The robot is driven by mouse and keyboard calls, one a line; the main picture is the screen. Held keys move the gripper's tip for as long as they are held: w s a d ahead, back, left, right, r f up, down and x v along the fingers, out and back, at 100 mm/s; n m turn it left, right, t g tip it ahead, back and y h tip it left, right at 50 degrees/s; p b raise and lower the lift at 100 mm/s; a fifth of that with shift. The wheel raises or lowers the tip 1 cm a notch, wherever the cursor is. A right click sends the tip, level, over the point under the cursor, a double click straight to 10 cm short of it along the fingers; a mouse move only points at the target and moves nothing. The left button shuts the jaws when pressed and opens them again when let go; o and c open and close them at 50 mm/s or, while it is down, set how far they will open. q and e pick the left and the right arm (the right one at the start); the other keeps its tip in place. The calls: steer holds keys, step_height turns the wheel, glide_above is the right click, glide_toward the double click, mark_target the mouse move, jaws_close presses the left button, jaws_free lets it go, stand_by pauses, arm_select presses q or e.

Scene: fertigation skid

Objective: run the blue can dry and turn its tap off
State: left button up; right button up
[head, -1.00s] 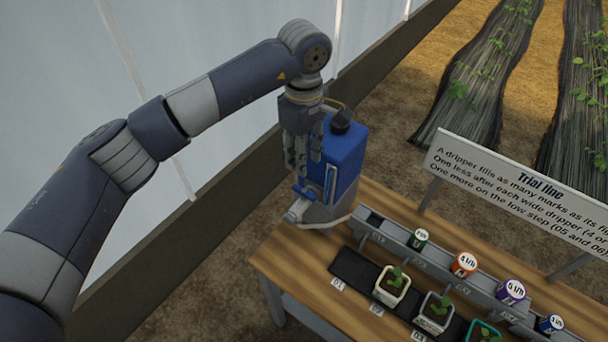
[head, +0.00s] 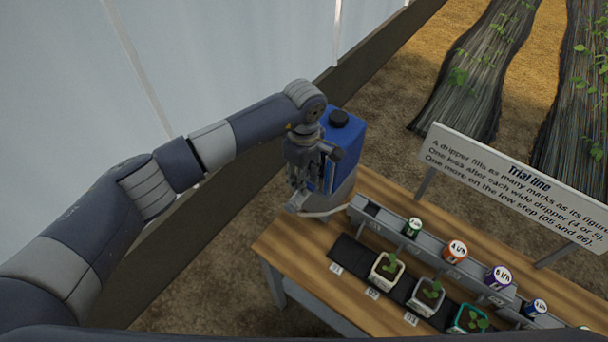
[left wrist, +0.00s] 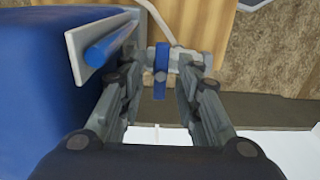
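The blue can (head: 346,133) with a black cap stands on a grey base at the table's far left corner. Its side fills the left of the left wrist view (left wrist: 40,80). A pale strip with a blue column (left wrist: 108,46) runs along that side; I cannot read its level surely. The tap's blue handle (left wrist: 161,70) sits between the fingertips of my left gripper (left wrist: 164,72), with gaps on both sides. My left gripper (head: 297,182) is open in front of the can and hides the handle in the head view. My right gripper is not in view.
A grey stepped channel (head: 440,262) with several coloured drippers crosses the wooden table (head: 290,243). Potted seedlings stand on a black strip (head: 348,257) before it. A sign (head: 515,185) stands behind. The table's near left corner is clear.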

arm_select(q)
jaws_close()
steer(key=shift+f+n+b, duration=0.1)
steer(key=shift+n+b, duration=0.4)
steer(key=shift+b, duration=0.2)
steer(key=n+b, duration=0.8)
steer(key=b, duration=0.1)
steer(key=n+b, duration=0.4)
steer(key=n, duration=0.1)
steer(key=shift+n, duration=0.3)
steer(key=shift+r+n+b, duration=0.2)
steer(key=shift+n+b, duration=0.7)
steer(key=shift+n, duration=0.4)
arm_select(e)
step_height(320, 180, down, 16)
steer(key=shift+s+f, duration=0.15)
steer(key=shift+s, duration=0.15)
arm_select(q)
steer(key=shift+r, duration=0.1)
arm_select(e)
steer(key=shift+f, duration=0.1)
arm_select(q)
steer(key=shift+o, duration=0.8)
jaws_free()
